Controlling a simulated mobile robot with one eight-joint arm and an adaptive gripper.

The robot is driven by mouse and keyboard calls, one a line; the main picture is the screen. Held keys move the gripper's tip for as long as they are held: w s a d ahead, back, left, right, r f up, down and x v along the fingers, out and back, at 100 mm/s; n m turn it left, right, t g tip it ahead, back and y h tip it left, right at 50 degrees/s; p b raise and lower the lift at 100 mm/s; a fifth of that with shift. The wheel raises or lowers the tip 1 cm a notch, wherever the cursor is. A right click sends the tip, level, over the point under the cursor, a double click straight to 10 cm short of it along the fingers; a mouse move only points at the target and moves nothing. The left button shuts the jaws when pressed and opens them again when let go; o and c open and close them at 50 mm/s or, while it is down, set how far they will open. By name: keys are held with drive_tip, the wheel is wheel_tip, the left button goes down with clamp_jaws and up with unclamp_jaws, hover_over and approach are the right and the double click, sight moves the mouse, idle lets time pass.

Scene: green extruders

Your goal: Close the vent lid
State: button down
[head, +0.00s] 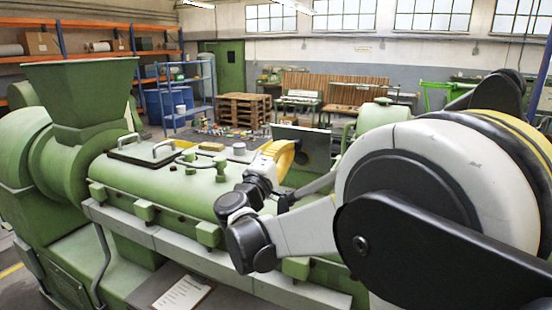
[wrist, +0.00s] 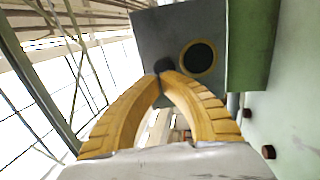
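The vent lid (head: 304,146) is a dark grey rectangular plate standing raised above the green extruder barrel in the head view. In the wrist view the lid (wrist: 222,22) fills the top middle, with a dark round opening in a brass ring (wrist: 198,58) and a small black knob (wrist: 163,64) near its lower left. My gripper (wrist: 161,75) has yellow ribbed fingers whose tips come together right at the knob. I cannot tell if the tips pinch it or only touch it. In the head view my gripper (head: 282,152) is at the lid's left side. The vent opening is hidden.
The green barrel (head: 170,180) carries a black cover with two handles (head: 147,152) and small fittings. A green hopper (head: 82,95) rises at the left. A clipboard (head: 183,292) lies in front. Pallets (head: 242,110) and shelves stand behind.

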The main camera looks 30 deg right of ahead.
drive_tip(key=shift+w+d+r, duration=0.1)
drive_tip(key=shift+w+d, duration=0.15)
drive_tip(key=shift+d, duration=0.05)
drive_tip(key=shift+r, duration=0.1)
drive_tip(key=shift+w+d+r+g+y+p, duration=0.15)
drive_tip(key=shift+d+r+g+y+p, duration=0.15)
drive_tip(key=shift+p, duration=0.4)
